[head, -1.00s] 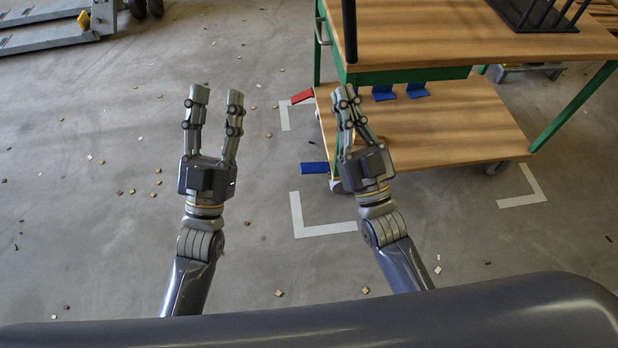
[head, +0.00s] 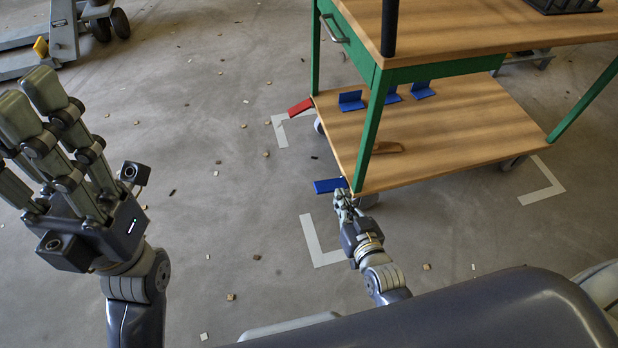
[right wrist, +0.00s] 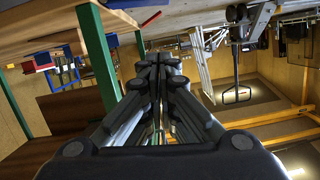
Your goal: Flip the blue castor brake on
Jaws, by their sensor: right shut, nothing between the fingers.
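The blue castor brake (head: 328,185) is a flat blue pedal sticking out to the left at the cart's near-left corner, low above the floor. My right gripper (head: 341,194) is shut and empty, its fingertips by the brake's right end, just below the shelf corner. I cannot tell whether they touch the brake. The right wrist view shows the closed fingers (right wrist: 157,62); I cannot make out the brake there.
The green-framed cart has a wooden lower shelf (head: 460,140) and a green leg (head: 371,130) close to my right gripper. A red pedal (head: 300,107) marks the far-left corner. Blue brackets (head: 351,101) stand on the shelf. The floor left of the cart is mostly open, with small scraps.

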